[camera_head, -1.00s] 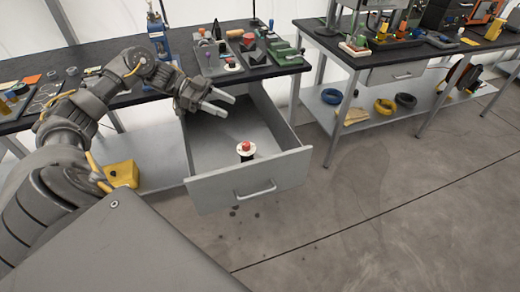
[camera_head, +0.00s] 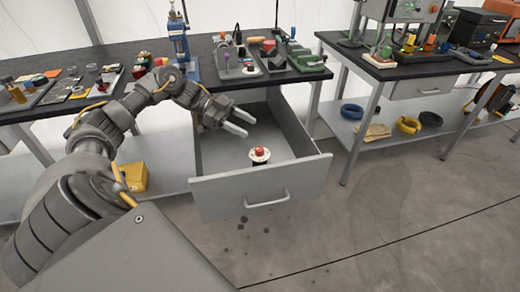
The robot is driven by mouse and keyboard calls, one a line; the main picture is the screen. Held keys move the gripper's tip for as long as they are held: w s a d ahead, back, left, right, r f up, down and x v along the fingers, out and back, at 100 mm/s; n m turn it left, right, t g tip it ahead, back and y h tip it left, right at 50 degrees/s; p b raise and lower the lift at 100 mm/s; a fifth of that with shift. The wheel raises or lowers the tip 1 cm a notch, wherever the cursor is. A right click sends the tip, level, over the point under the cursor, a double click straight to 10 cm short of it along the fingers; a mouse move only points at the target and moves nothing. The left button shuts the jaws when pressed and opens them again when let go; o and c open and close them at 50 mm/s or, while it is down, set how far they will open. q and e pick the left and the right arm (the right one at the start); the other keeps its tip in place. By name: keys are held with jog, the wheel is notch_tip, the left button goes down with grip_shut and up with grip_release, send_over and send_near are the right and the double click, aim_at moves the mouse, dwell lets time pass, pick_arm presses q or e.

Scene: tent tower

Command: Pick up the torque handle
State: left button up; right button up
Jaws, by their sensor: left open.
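A small piece with a red knob and a white round flange (camera_head: 260,154) stands in the open grey drawer (camera_head: 268,192), near its front. I cannot tell for sure whether this is the torque handle. My left gripper (camera_head: 247,125) is above the back of the drawer, up and left of the red-and-white piece and apart from it. Its two light fingers are spread, with nothing between them. My right gripper does not show.
The black bench top (camera_head: 215,97) above the drawer carries a blue press (camera_head: 181,40) and trays of small tools. A yellow box (camera_head: 132,178) sits on the lower shelf. A second bench (camera_head: 420,68) stands at the right. Open floor lies in front.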

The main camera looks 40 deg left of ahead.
pick_arm(q)
send_near(264, 152)
jog(key=d+f, duration=0.1)
jog(key=d, duration=0.2)
jog(key=shift+w+d+f, duration=0.35)
jog(key=shift+w+d, duration=0.5)
jog(key=shift+p+x, duration=0.4)
jog(key=shift+x, duration=2.15)
jog(key=shift+s+f, duration=0.1)
grip_shut()
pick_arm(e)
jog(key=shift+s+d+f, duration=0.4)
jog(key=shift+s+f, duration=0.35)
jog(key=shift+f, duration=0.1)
